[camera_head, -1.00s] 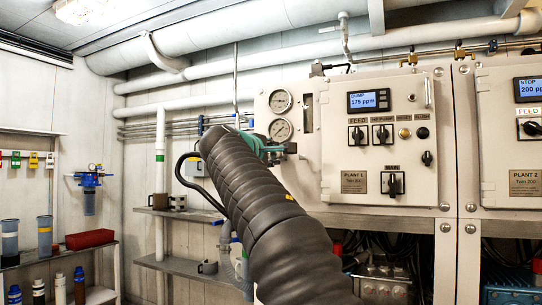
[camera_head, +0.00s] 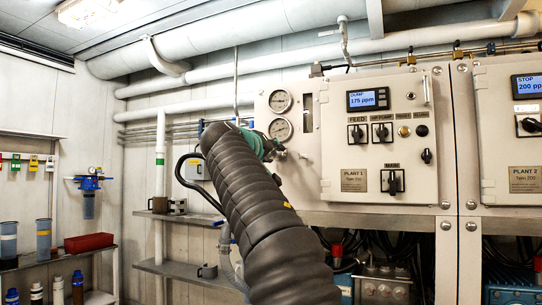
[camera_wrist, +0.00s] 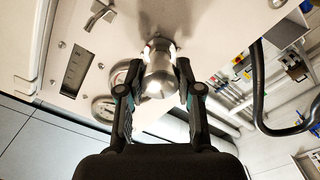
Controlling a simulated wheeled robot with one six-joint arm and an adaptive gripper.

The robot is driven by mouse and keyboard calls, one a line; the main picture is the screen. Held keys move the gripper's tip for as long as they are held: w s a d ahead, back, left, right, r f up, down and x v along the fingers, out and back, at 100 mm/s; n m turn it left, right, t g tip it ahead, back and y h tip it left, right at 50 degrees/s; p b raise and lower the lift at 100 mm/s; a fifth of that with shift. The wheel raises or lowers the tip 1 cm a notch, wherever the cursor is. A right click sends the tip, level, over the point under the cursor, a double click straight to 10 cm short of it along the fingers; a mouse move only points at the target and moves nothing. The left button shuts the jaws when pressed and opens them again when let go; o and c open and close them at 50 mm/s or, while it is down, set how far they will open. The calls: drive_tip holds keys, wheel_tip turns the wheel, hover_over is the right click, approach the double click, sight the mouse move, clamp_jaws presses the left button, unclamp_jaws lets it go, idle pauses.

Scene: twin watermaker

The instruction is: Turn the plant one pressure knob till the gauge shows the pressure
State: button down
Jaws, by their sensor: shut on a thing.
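A round silver metal knob (camera_wrist: 158,78) stands out from the plant one panel in the wrist view. My gripper (camera_wrist: 158,88) is shut on it, with one finger on each side. In the head view my gripper (camera_head: 278,154) is at the left part of the plant one panel (camera_head: 330,150), just below the gauges; my arm partly hides it. The gauges also show behind my left finger in the wrist view (camera_wrist: 103,108). Their needle readings are too small to read.
The plant one display (camera_head: 368,99) reads DUMP 175 ppm. Selector switches, including the MAIN switch (camera_head: 392,182), sit right of my gripper. The plant two panel (camera_head: 510,150) is farther right.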

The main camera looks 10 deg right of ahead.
drive_tip(key=m+b, duration=0.1)
drive_tip(key=m, duration=0.4)
drive_tip(key=shift+f+m, duration=0.15)
drive_tip(key=shift+m, duration=0.15)
drive_tip(key=m, duration=0.5)
drive_tip(key=shift+m+b, duration=0.3)
drive_tip(key=shift+b, duration=0.05)
drive_tip(key=c, duration=0.7)
unclamp_jaws()
drive_tip(key=shift+c, duration=0.2)
drive_tip(key=v, duration=1.2)
